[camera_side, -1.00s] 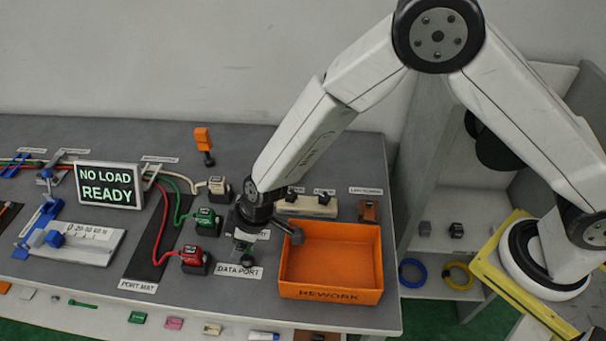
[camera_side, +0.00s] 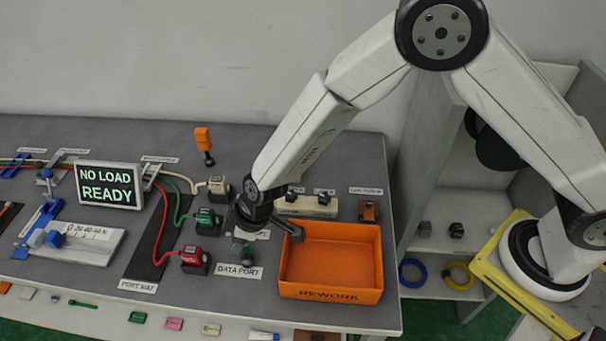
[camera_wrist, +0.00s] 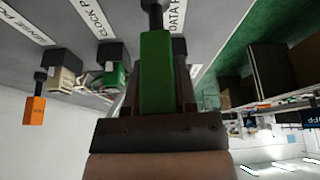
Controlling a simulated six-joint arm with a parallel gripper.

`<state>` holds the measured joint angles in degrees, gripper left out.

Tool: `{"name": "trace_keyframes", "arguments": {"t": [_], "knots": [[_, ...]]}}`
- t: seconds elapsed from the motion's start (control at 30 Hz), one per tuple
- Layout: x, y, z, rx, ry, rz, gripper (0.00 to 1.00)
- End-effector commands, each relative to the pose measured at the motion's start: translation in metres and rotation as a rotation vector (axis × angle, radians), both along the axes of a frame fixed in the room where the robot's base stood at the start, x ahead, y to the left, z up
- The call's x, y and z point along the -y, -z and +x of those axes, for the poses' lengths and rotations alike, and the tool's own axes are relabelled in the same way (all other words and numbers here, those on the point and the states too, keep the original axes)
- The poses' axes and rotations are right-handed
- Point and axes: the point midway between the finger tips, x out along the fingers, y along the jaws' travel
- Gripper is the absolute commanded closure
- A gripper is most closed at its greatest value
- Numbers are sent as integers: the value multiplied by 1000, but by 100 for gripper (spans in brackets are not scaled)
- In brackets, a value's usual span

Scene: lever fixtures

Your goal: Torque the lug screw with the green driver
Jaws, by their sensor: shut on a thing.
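The green driver (camera_wrist: 157,72) is between the fingers of my gripper (camera_wrist: 160,95). In the wrist view its green handle and dark shaft extend out from the jaws. In the side view my gripper (camera_side: 242,238) is low over the table by the DATA PORT label, just left of the orange bin. Only a small dark-green part of the driver (camera_side: 247,253) shows there, and its tip is hard to make out. I cannot pick out the lug screw in either view. A display (camera_side: 108,186) reads "NO LOAD READY".
Red (camera_side: 194,259), green (camera_side: 207,221) and beige (camera_side: 217,190) plugs on cables stand left of my gripper. The orange REWORK bin (camera_side: 330,293) is close on the right. A blue clamp fixture (camera_side: 48,215) is at the left.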

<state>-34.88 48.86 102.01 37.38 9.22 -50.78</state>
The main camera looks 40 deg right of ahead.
Motion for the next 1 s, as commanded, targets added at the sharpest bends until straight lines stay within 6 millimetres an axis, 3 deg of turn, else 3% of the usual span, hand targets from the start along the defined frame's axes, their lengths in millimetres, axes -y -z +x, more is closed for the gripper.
{"name": "trace_keyframes", "arguments": {"t": [0.33, 0.83, 1.0], "knots": [[0, -30, -1, 2, 0, 2, 100], [26, -90, -45, 3, 0, 2, 100], [41, -101, -70, 2, 1, 3, 100]]}}
